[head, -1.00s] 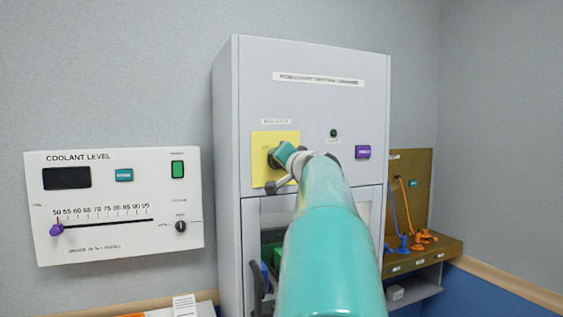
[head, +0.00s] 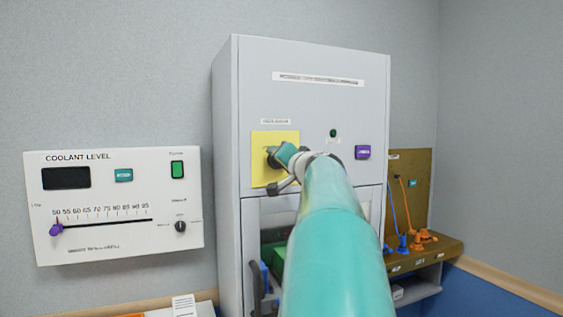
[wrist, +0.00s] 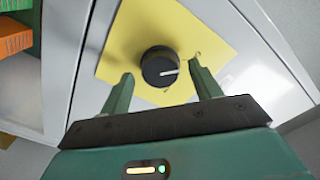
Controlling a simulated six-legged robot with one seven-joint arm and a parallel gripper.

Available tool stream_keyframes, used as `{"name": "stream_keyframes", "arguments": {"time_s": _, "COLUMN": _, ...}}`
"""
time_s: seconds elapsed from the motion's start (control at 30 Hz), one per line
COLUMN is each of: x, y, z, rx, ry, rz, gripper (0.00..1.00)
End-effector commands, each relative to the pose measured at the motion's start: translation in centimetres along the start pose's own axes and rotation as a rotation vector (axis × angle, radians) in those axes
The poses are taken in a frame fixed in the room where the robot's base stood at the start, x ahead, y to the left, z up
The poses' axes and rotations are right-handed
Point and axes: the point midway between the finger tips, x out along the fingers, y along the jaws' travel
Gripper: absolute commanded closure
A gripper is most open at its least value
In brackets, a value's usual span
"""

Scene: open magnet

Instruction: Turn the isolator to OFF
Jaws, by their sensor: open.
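The isolator is a round black knob (wrist: 160,66) with a white pointer line, mounted on a yellow plate (wrist: 205,30). In the wrist view the pointer line runs nearly level towards the right finger; the small marks on the plate are too blurred to read. In the head view the yellow plate (head: 262,145) is on the upper front of the grey cabinet (head: 340,105), and my arm partly covers the knob. My gripper (wrist: 160,84) is open, its two green fingers on either side of the knob's near part. I cannot tell whether they touch it.
A green lamp (head: 333,133) and a purple button (head: 362,152) are right of the plate. The coolant level panel (head: 110,225) hangs on the wall at left. A brown board (head: 420,170) with cables and orange and blue plugs stands at right.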

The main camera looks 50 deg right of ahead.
Motion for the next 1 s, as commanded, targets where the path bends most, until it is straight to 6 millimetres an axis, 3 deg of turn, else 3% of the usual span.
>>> {"name": "stream_keyframes", "arguments": {"time_s": 0.53, "x": -10.7, "y": -0.1, "z": -0.1, "rx": 0.000, "ry": 0.003, "rz": -0.002, "gripper": 0.37}}
{"name": "stream_keyframes", "arguments": {"time_s": 0.7, "x": -12.3, "y": -0.1, "z": 0.0, "rx": -0.001, "ry": 0.001, "rz": -0.001, "gripper": 0.37}}
{"name": "stream_keyframes", "arguments": {"time_s": 1.0, "x": -12.5, "y": 0.0, "z": 0.0, "rx": -0.001, "ry": 0.000, "rz": 0.000, "gripper": 0.37}}
